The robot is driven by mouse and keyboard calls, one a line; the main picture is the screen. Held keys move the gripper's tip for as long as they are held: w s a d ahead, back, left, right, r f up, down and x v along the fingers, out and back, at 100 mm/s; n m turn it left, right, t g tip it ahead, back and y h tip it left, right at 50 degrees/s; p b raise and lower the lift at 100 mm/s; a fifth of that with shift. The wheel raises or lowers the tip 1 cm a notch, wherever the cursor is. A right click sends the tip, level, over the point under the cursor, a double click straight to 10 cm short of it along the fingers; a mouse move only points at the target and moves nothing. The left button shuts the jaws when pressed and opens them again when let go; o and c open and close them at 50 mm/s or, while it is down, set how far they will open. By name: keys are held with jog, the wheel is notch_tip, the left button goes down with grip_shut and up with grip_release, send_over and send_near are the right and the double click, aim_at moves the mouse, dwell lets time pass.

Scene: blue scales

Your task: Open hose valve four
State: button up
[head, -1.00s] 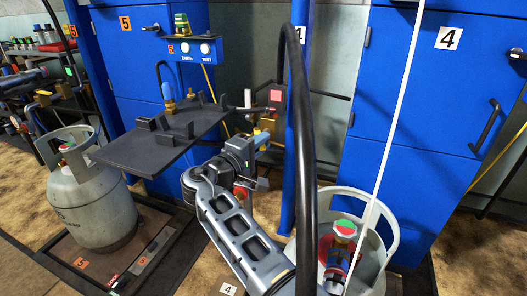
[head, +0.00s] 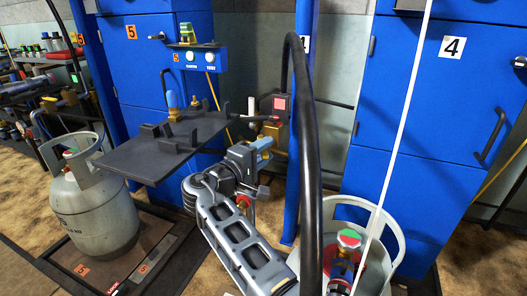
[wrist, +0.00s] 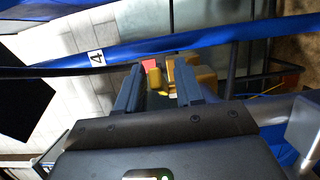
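A dark valve block with a pink-red square face (head: 278,104) sits beside the blue post marked 4, partly behind the black hose. Brass-yellow parts show beside it, and which of them is the valve handle I cannot tell.
A thick black hose (head: 308,170) arches close to the right of my arm. A blue post (head: 294,190) stands behind it. A dark tray (head: 165,148) juts out on the left. A gas cylinder with a red-green knob (head: 349,239) stands at lower right, another cylinder (head: 95,205) at left.

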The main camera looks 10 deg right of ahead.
jog(key=p+v, duration=0.1)
jog(key=v, duration=0.6)
jog(key=shift+s+a, duration=0.25)
jog(key=shift+a, duration=0.05)
